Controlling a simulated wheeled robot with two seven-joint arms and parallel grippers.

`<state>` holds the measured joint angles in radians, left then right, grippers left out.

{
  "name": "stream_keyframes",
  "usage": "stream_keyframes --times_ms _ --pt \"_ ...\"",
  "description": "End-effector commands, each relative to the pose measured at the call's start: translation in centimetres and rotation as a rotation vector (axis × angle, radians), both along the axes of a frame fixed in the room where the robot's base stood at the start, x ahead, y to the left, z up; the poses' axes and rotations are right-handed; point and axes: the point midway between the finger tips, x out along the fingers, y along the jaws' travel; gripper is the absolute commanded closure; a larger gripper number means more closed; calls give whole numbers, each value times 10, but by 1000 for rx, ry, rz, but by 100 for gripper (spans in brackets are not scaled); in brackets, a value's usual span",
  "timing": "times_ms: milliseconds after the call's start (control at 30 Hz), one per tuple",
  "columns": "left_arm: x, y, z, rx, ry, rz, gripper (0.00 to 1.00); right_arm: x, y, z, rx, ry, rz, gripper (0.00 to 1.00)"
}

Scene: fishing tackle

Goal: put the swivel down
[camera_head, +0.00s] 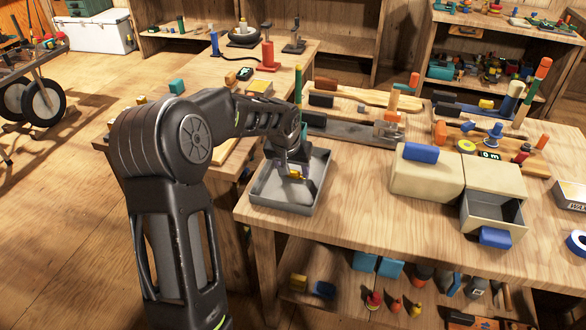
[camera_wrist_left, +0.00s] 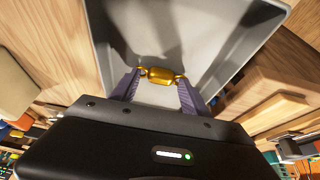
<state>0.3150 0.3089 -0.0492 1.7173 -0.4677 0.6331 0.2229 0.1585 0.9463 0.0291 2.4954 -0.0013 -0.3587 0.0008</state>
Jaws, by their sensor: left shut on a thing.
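The swivel (camera_wrist_left: 162,75) is a small gold piece between the fingertips of my left gripper (camera_wrist_left: 158,88) in the left wrist view. In the head view my left gripper (camera_head: 290,168) is over the grey tray (camera_head: 263,201), and the gold swivel (camera_head: 296,175) shows small at its tips. The gripper is shut on the swivel. The tray (camera_wrist_left: 230,38) fills much of the left wrist view behind the swivel. I cannot tell whether the swivel touches the tray floor. My right gripper is not in view.
The tray stands at the wooden table's left front corner. A beige box (camera_head: 428,178) with a blue handle and an open drawer (camera_head: 492,222) stands to the right. Several tools lie behind the tray. Bare tabletop (camera_head: 365,215) lies between tray and box.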

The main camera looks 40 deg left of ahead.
Motion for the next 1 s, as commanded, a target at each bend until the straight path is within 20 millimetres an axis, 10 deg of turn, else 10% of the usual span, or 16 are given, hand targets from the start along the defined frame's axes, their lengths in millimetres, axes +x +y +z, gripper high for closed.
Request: stream_keyframes --times_ms 67,100,333,767,1000 --pt "0 0 -4 0 0 0 87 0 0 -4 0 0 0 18" --pt "0 0 -3 0 0 0 45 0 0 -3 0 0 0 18" --pt "0 0 -2 0 0 0 26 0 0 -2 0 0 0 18" --pt "-1 0 6 1 -2 0 24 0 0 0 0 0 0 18" --pt "-15 -5 42 0 -5 1 24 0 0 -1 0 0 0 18"
